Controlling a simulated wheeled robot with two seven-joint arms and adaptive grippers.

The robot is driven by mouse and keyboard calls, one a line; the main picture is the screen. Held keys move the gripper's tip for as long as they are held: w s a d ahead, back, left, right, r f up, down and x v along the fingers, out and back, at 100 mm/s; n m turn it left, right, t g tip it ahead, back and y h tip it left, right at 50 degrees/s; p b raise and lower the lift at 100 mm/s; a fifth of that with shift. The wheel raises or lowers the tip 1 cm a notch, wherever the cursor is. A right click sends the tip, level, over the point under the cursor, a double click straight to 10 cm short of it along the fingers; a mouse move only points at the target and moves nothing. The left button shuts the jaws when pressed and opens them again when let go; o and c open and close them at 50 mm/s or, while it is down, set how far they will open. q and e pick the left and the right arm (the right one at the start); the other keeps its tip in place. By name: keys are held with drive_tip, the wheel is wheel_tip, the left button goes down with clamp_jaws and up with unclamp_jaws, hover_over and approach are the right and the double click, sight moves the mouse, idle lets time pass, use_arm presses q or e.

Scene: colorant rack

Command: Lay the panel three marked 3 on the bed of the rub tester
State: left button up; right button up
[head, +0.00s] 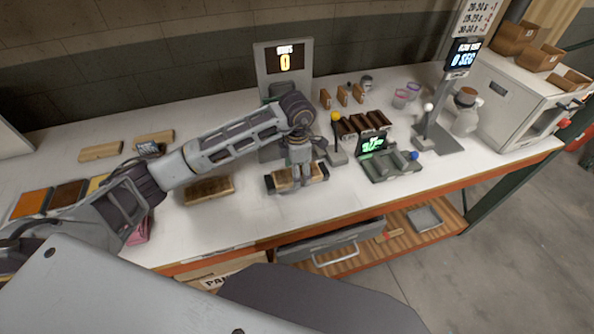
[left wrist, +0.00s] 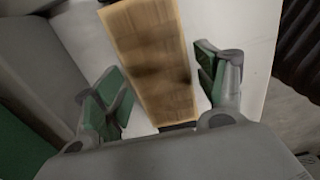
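The rub tester (head: 305,58) stands at the middle back of the bench with a display reading 0. Its dark-ended bed (head: 320,172) is in front of it. A plain light-brown wooden panel (left wrist: 152,55) lies on the bed; no number can be read on it. My left gripper (head: 297,184) is low over the bed, fingers pointing down. In the left wrist view its green-padded fingers (left wrist: 160,85) are spread on either side of the panel, with small gaps showing. My right gripper is not in view.
Another wooden panel (head: 208,190) lies left of the bed, with more (head: 100,151) further left. A green-screen device (head: 378,150) and a lever with a yellow knob (head: 336,140) stand close on the right. The bench front between is clear.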

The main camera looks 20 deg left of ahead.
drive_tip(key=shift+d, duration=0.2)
use_arm(q)
drive_tip(key=shift+r, duration=0.25)
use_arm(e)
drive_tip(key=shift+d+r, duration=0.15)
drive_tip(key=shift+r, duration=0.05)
use_arm(q)
wheel_tip(320, 180, up, 12)
drive_tip(key=b, duration=0.1)
drive_tip(key=shift+b, duration=0.3)
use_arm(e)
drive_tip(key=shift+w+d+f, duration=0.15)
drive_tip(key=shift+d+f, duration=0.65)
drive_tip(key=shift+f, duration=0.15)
use_arm(q)
drive_tip(key=shift+f, duration=0.1)
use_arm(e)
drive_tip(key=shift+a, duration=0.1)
